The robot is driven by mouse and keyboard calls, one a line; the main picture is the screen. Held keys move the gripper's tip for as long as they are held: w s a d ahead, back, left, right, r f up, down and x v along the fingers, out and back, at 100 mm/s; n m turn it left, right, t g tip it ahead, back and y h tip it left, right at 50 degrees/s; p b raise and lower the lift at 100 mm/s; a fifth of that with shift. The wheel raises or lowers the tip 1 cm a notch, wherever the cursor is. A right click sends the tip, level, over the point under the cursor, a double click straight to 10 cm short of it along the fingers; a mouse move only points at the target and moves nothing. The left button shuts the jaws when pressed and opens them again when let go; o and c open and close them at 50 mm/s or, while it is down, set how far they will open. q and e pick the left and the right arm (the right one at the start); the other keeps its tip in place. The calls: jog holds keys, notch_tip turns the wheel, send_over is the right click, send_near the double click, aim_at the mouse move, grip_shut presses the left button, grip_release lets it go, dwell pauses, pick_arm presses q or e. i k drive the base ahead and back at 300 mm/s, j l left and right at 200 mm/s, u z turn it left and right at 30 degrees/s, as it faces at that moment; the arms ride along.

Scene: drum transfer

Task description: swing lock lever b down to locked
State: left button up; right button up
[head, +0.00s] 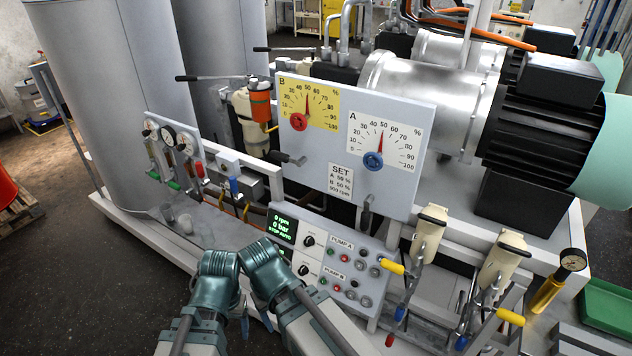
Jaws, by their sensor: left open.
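The white dial panel (341,147) carries yellow scale B (318,97) with a red knob (298,121) and white scale A (386,137) with a blue knob (372,161). Both needles point near 50. A short dark lever (290,158) below scale B sticks out sideways, roughly level; by its place it looks like lock lever b. A similar lever (367,204) below scale A hangs down. My left gripper (240,312) is low in front of the panel, open and well apart from the levers. My right gripper is mostly hidden by its teal wrist (263,264).
The pump console (335,262) stands below the dial panel, close to my wrists. A gauge rack (172,148) and large grey tanks (97,90) are at left. Open air lies between my wrists and the panel.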

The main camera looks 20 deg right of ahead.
aim_at(284, 157)
jog(key=z, duration=3.15)
jog(key=k+j+z, duration=0.15)
jog(key=j, duration=0.25)
jog(key=k+j+z, duration=0.2)
jog(key=k+j, duration=0.35)
jog(key=j, duration=0.2)
jog(key=k+j, duration=0.35)
jog(key=j, duration=0.15)
jog(key=k+j, duration=0.35)
jog(key=j, duration=0.2)
jog(key=k+j, duration=0.35)
jog(key=j, duration=0.15)
jog(key=k+j, duration=0.35)
jog(key=j, duration=0.2)
jog(key=k+j, duration=0.35)
jog(key=j, duration=0.2)
jog(key=k+j, duration=0.35)
jog(key=j, duration=0.15)
